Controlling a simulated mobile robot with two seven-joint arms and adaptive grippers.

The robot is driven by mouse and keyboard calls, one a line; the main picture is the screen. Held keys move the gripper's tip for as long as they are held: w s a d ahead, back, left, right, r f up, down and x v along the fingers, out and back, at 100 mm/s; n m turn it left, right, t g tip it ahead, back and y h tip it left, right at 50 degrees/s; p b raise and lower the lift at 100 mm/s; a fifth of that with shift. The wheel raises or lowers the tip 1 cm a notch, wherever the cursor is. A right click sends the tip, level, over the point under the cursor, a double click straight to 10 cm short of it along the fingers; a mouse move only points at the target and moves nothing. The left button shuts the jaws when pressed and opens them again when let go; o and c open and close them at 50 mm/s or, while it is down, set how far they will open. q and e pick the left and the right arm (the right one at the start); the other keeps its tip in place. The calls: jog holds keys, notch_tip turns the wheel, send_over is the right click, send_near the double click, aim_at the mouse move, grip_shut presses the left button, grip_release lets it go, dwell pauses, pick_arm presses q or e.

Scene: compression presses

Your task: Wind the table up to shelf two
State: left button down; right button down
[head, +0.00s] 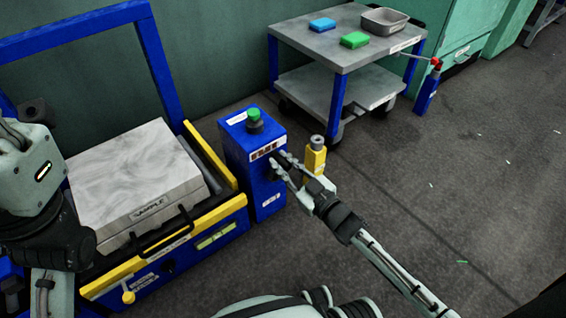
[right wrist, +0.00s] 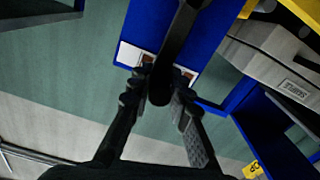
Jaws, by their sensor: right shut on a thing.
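A blue control box (head: 252,185) with a green button (head: 254,116) and a small label panel stands at the right end of the blue and yellow press (head: 225,208). My right gripper (head: 281,166) is at the box's right-hand face. In the right wrist view its fingers (right wrist: 160,88) close around a black handle (right wrist: 178,35) in front of the blue box. No shelf number is readable, and I cannot tell which surface is the winding table. My left arm shows at the left edge, but its gripper is not visible.
A grey block (head: 140,180) marked SAMPLE lies on the press. A yellow post (head: 315,160) stands close to my right gripper. A two-level cart (head: 345,55) at the back carries blue and green blocks and a grey tray (head: 384,20).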

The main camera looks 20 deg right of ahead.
jog(key=shift+w+d+m, duration=0.1)
jog(key=shift+d+m, duration=0.15)
jog(key=shift+m, duration=0.05)
jog(key=shift+d+p, duration=0.2)
jog(key=shift+p, duration=0.1)
